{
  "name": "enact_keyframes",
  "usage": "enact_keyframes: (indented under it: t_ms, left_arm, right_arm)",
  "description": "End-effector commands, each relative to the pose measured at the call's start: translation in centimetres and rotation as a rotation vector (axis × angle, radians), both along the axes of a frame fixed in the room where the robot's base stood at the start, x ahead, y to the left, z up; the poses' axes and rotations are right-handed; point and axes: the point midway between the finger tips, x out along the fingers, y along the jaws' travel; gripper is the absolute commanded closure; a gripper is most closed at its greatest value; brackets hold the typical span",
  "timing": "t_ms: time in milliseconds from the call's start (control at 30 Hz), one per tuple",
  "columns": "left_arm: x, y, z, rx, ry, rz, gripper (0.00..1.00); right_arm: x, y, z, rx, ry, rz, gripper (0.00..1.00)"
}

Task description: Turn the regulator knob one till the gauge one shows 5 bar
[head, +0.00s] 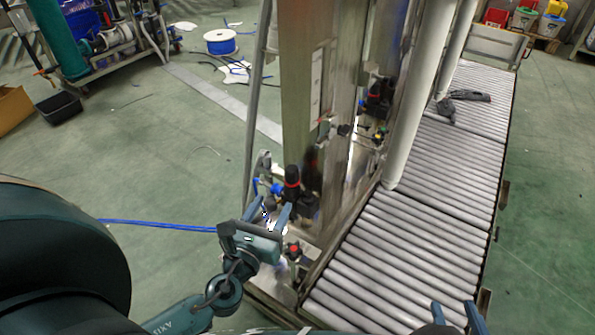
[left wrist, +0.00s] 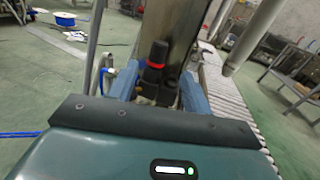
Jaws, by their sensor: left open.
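A black regulator knob with a red ring (head: 292,178) stands upright on the fittings at the foot of the steel column. It also shows in the left wrist view (left wrist: 158,53), beyond and between my fingertips. My left gripper (head: 270,211) is open and empty, its fingers pointing at the regulator, short of the knob. Its two blue fingers also show in the left wrist view (left wrist: 159,88), wide apart. My right gripper (head: 457,314) is at the bottom right, over the roller conveyor's edge, fingers apart with nothing seen between them. I cannot make out a gauge face or its reading.
A second, red-topped knob (head: 294,249) sits low beside my left gripper. The steel column (head: 305,100) rises close behind the regulator. A roller conveyor (head: 415,230) runs along the right. A blue hose (head: 160,224) crosses the green floor at the left.

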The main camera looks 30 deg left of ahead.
Motion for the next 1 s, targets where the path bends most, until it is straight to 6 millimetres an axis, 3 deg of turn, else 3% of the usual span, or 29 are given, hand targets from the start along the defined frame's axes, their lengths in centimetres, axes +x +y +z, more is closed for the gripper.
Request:
enact_keyframes:
  t_ms: [167, 600, 800, 1000]
  left_arm:
    - [2.1, 0.2, 0.3, 0.006, -0.004, -0.001, 0.51]
    - [10.8, 1.0, 0.2, 0.001, -0.003, 0.0, 0.51]
    - [12.6, 1.2, 0.1, 0.001, -0.002, 0.0, 0.51]
    - [12.9, 1.2, 0.1, 0.001, 0.0, 0.0, 0.51]
  right_arm:
    - [0.0, 0.0, 0.2, -0.001, 0.006, 0.0, 0.64]
    - [0.0, 0.0, 0.1, 0.0, 0.001, -0.001, 0.64]
    - [0.0, 0.0, 0.0, 0.002, -0.009, -0.001, 0.64]
    - [0.0, 0.0, 0.0, 0.002, -0.011, 0.0, 0.64]
